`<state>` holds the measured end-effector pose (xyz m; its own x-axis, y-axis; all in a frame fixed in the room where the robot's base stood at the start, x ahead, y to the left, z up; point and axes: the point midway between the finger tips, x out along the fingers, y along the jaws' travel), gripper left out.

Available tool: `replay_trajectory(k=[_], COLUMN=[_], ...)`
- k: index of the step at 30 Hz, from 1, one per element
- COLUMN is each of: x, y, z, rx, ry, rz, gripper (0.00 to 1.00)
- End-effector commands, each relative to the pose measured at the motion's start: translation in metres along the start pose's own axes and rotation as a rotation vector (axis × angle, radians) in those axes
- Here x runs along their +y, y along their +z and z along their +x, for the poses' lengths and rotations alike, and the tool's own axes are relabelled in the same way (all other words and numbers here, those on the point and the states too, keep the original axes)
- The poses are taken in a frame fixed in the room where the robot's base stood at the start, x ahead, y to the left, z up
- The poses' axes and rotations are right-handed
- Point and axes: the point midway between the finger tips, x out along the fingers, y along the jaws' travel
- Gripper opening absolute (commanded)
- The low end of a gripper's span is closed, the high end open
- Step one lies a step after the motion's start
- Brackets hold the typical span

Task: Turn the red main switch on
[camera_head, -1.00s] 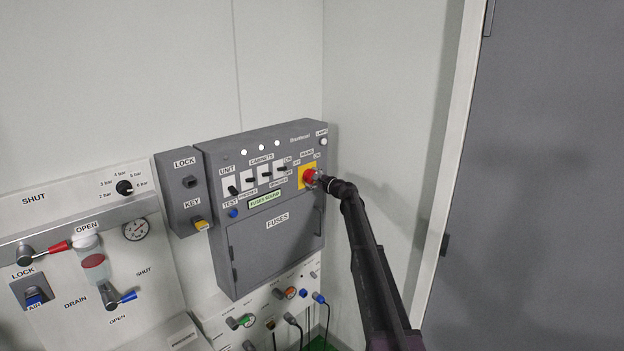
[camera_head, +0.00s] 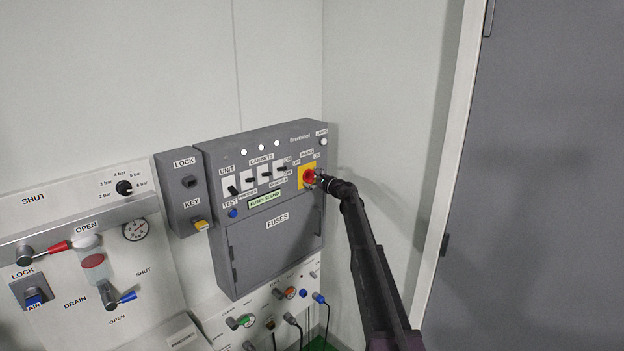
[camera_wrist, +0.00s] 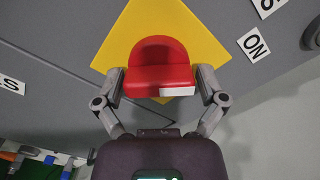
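The red main switch (camera_head: 309,176) sits on a yellow plate (camera_head: 301,184) at the right end of the grey switch box, below the MAINS label. An ON label (camera_wrist: 254,45) lies up and right of the switch in the wrist view. My gripper (camera_head: 317,179) is at the switch, in front of the box. In the wrist view, its two fingers (camera_wrist: 158,84) flank the red main switch (camera_wrist: 160,65) and appear closed against its sides. A white mark (camera_wrist: 177,91) shows at the switch's lower right edge. I cannot tell the switch's exact setting.
The grey box (camera_head: 275,245) also carries several small black switches, a blue TEST button (camera_head: 233,213) and a FUSES door. A LOCK/KEY box (camera_head: 182,205) is at its left. A valve panel (camera_head: 75,285) lies further left. A grey door (camera_head: 540,180) stands right.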

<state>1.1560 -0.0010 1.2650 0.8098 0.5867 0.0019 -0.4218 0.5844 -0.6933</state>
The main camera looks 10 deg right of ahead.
Motion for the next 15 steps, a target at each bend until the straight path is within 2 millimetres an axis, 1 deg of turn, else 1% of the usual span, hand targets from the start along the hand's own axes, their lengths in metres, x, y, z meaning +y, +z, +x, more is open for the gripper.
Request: replay_trajectory(k=[15], x=[0.001], y=[0.0003], z=[-0.0039], rx=[0.0], ry=[0.002], rz=[-0.004], gripper=[1.0])
